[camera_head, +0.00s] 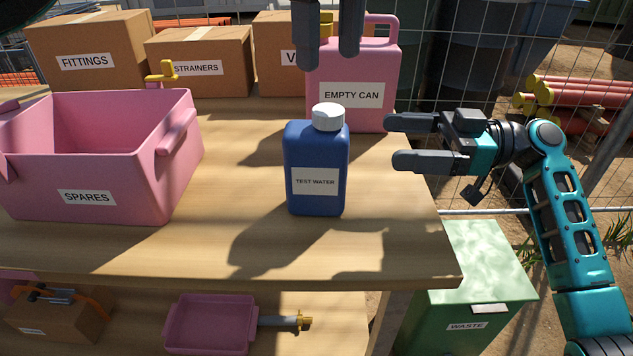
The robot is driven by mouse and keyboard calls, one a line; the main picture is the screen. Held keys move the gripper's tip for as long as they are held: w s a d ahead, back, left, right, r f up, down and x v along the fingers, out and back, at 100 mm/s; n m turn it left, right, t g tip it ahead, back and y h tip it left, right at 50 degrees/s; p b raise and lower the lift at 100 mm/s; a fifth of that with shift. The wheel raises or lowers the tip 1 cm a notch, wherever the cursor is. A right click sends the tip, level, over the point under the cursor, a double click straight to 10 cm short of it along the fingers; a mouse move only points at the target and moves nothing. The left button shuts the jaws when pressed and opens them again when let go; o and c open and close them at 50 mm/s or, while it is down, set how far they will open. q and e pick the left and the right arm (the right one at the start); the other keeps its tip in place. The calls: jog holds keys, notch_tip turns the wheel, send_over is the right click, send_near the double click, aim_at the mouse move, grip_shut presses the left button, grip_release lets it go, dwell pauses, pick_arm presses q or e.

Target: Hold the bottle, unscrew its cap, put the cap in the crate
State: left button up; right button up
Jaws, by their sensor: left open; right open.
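The blue bottle (317,165), labelled TEST WATER, stands upright on the wooden bench. Its white cap (328,117) is on its neck. My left gripper (328,58) points down from the top edge, open and empty, with its fingers above the cap and apart from it. My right gripper (393,141) is to the right of the bottle, open, with its fingers pointing left toward it and a clear gap between. The pink crate (88,185), labelled SPARES, stands on the left of the bench. The part of its floor that shows looks empty.
A pink can (352,95), labelled EMPTY CAN, stands close behind the bottle. Cardboard boxes (88,58) line the back. A yellow-handled valve (163,72) stands behind the crate. The bench between crate and bottle is clear. A green WASTE bin (480,265) stands at lower right.

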aim_at(316, 138)
pick_arm(q)
jog(key=shift+s, duration=0.1)
pick_arm(e)
jog(key=a, duration=1.3)
jog(key=shift+w, duration=0.25)
jog(key=shift+d, duration=0.1)
jog(key=shift+c, duration=0.3)
jog(key=c, duration=1.4)
pick_arm(q)
jog(key=shift+c, duration=1)
pick_arm(e)
grip_shut()
pick_arm(q)
jog(key=m, duration=0.3)
jog(key=shift+m, duration=0.4)
jog(key=m, duration=0.3)
jog(key=shift+m, duration=0.3)
jog(key=m, duration=0.5)
jog(key=shift+m, duration=0.3)
jog(key=shift+f+m, duration=0.3)
jog(key=shift+f, duration=3.7)
